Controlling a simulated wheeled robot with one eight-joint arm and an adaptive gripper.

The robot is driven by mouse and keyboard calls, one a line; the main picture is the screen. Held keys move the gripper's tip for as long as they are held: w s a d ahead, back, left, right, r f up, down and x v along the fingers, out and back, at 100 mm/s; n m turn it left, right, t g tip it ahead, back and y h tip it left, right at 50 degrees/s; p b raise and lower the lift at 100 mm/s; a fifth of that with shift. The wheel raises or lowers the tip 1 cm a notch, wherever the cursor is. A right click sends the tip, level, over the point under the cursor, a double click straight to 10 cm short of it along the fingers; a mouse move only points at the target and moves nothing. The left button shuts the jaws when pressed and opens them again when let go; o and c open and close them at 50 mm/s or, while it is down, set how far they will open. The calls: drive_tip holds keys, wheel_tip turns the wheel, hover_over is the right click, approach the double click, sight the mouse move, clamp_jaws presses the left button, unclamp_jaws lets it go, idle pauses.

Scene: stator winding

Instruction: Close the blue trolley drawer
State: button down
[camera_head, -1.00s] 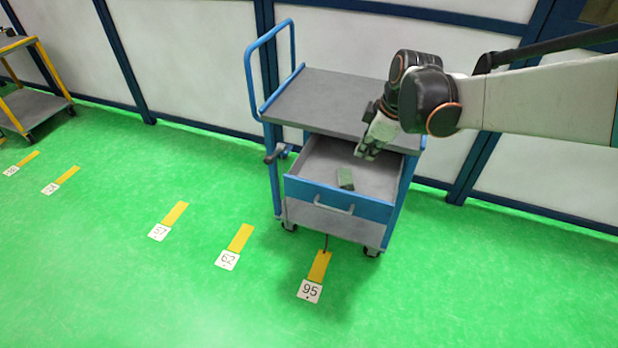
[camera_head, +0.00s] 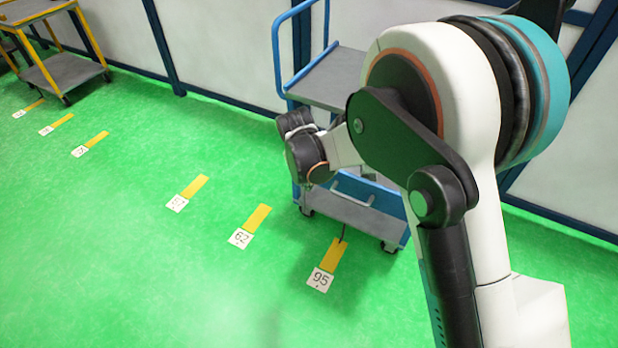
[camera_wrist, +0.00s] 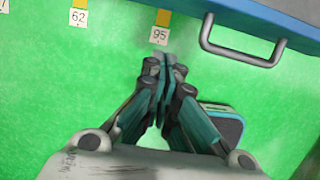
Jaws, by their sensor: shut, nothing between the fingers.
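The blue trolley (camera_head: 330,80) stands past my arm in the head view. Its drawer front is mostly hidden behind my arm there; the silver drawer handle (camera_head: 352,192) shows below. How far the drawer stands open cannot be seen. In the wrist view, the blue drawer front (camera_wrist: 280,15) runs across the top right with its grey handle (camera_wrist: 240,52) beneath. My gripper (camera_wrist: 163,62) is shut and empty, its fingertips left of the handle and apart from it in the picture, with green floor behind them.
A yellow-framed cart (camera_head: 65,70) stands at the far left. Green floor with yellow strips and number cards, such as 95 (camera_head: 320,280), is clear to the left of and in front of the trolley. A white panelled wall (camera_head: 220,40) stands behind.

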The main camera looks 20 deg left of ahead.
drive_tip(key=w+f+b, duration=0.3)
drive_tip(key=w+f, duration=0.2)
drive_tip(key=shift+w+d, duration=0.2)
drive_tip(key=shift+f, duration=0.1)
